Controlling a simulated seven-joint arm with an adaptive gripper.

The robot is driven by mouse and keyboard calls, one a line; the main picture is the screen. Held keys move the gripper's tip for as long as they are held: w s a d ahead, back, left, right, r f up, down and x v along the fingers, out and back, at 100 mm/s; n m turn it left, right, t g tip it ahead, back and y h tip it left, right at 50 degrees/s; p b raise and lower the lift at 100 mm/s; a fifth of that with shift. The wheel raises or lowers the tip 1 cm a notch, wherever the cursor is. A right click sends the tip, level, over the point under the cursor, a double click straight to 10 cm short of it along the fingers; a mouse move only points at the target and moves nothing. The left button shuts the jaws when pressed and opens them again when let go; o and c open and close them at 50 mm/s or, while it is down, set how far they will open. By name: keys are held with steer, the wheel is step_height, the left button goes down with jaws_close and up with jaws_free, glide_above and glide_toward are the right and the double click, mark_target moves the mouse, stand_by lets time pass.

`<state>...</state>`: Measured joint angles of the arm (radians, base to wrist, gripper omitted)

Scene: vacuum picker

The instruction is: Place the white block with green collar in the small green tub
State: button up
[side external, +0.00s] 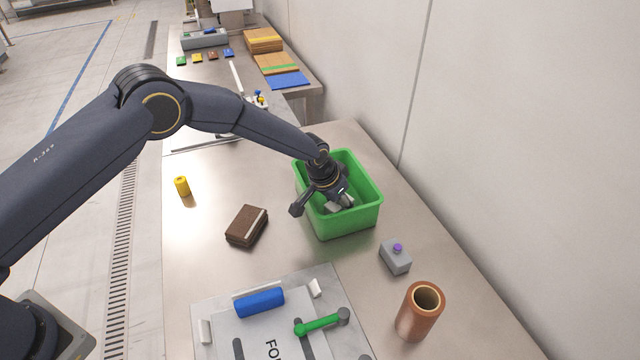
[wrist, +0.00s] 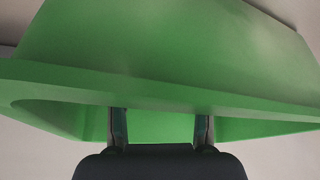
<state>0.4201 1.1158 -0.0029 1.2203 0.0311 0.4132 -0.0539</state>
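The green tub (side external: 352,226) stands on the metal table, right of the middle in the side view; its walls fill much of the wrist view (wrist: 170,50). My gripper (side external: 342,203) reaches down inside it. In the wrist view my gripper's two fingers (wrist: 160,125) are apart, with only green showing between them. A pale piece (side external: 333,206) shows at the fingers inside the tub; I cannot tell whether it is the white block. No green collar can be made out. The tub's floor is partly hidden by my gripper.
A grey box with a purple knob (side external: 396,260) and a copper tube (side external: 418,312) stand to the front right. A grey board (side external: 225,305) holds a blue roll (side external: 259,302) and a green handle (side external: 318,325).

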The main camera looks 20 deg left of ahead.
steer(key=shift+o, duration=1.1)
steer(key=s+a+r+n, duration=0.1)
steer(key=s+a+r, duration=0.4)
steer(key=r, duration=0.5)
steer(key=s+a+r+t, duration=0.1)
steer(key=s+a+r, duration=0.4)
steer(key=r, duration=0.4)
steer(key=s+a+r+n, duration=0.1)
steer(key=s+a+r, duration=0.45)
steer(key=r, duration=0.45)
steer(key=s+a+r+n+y, duration=0.1)
steer(key=s+a, duration=0.3)
steer(key=s, duration=0.6)
steer(key=s+a+n, duration=0.1)
steer(key=s+a, duration=0.4)
steer(key=s, duration=0.6)
steer(key=shift+a+r+n+t+y, duration=0.3)
steer(key=shift+r+y, duration=0.05)
steer(key=shift+y, duration=0.05)
